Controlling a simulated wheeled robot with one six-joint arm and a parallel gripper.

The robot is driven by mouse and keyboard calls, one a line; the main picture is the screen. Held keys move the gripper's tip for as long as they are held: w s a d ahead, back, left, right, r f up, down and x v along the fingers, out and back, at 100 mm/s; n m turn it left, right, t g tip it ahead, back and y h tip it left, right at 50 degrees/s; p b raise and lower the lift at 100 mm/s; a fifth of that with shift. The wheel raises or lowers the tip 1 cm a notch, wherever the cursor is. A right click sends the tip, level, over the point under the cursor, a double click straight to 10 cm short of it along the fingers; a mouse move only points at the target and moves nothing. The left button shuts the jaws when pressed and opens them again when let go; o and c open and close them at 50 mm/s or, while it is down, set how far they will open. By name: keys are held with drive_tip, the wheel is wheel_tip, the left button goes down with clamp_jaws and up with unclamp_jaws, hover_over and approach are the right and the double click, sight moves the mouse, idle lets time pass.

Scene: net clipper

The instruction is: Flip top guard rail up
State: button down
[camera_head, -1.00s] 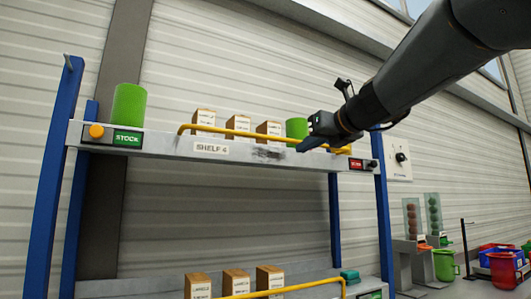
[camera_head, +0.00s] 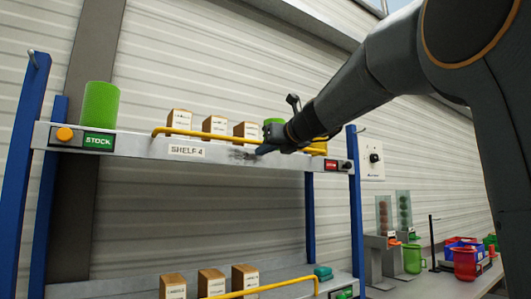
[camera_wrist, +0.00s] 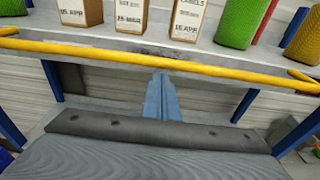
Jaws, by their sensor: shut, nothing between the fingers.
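The yellow top guard rail (camera_head: 196,132) runs along the front edge of the upper shelf marked "SHELF 4" (camera_head: 186,151). In the wrist view the rail (camera_wrist: 205,65) crosses the picture from left to right. My gripper (camera_head: 262,150) is at the right half of the shelf front, in front of the shelf edge. In the wrist view my gripper (camera_wrist: 161,80) has its blue fingers together and empty, with tips just below the rail. I cannot tell whether they touch it. My arm hides the right part of the rail in the head view.
Brown boxes (camera_head: 213,125), a green cylinder (camera_head: 100,105) and another green one stand on the upper shelf. Blue posts (camera_head: 355,200) hold the shelf ends. A lower shelf has its own yellow rail (camera_head: 270,288). A side table with coloured containers (camera_head: 465,262) is at the right.

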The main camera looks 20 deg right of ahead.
drive_tip(key=shift+r, duration=0.35)
drive_tip(key=shift+d, duration=0.2)
drive_tip(key=shift+r+p, duration=0.15)
drive_tip(key=shift+p, duration=0.15)
